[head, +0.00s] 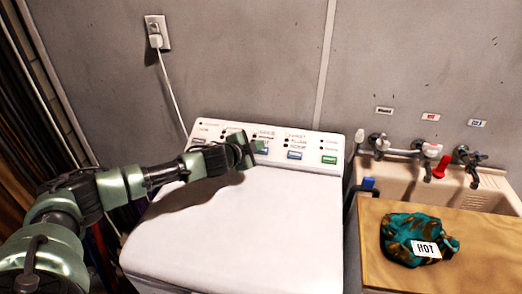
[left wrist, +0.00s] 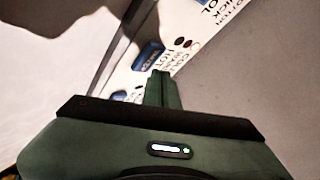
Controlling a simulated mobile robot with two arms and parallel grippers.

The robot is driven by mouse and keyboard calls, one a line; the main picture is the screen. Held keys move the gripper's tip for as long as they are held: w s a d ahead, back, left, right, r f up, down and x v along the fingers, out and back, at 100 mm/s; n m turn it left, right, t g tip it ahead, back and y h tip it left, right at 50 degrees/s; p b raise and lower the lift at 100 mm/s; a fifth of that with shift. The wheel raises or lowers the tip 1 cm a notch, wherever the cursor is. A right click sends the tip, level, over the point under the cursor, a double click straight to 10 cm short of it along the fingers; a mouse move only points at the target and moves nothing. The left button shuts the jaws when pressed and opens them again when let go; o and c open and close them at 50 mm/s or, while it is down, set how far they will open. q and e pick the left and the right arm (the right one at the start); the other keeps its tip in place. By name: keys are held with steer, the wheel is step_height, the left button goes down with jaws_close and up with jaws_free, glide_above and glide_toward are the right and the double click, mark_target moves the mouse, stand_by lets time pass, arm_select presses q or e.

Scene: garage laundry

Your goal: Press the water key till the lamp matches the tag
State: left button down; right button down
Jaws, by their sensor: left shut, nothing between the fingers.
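The white washer's control panel (head: 310,147) has a row of keys with small lamps and printed labels. A blue key (head: 295,155) is right of my left gripper (head: 254,147), which is shut and empty at the panel. The gripper partly covers another blue key (head: 263,151). In the left wrist view, the shut fingertips (left wrist: 160,78) are close to a blue key (left wrist: 150,53) beside labels that seem to read COLD, WARM and HOT. I cannot tell which lamp is lit, or whether the fingers touch the panel. My right gripper is not in view.
The tag lies on a teal and brown cloth bundle (head: 408,228) on a wooden board (head: 385,276). A sink (head: 395,174) with taps stands behind it. A green key (head: 329,159) is at the panel's right end. The washer's white lid (head: 245,230) is clear.

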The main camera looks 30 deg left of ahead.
arm_select(q)
steer(key=shift+f, duration=0.1)
stand_by(0.7)
steer(key=shift+w+f, duration=0.15)
steer(key=shift+f, duration=0.15)
steer(key=shift+f, duration=0.2)
stand_by(0.6)
steer(key=shift+a+f+b, duration=0.1)
steer(key=shift+f+b, duration=0.2)
steer(key=shift+f, duration=0.15)
stand_by(0.7)
steer(key=shift+r, duration=0.1)
steer(key=shift+r+p, duration=0.5)
steer(key=shift+p, duration=0.3)
steer(key=shift+s+r, duration=0.2)
steer(key=shift+r, duration=0.05)
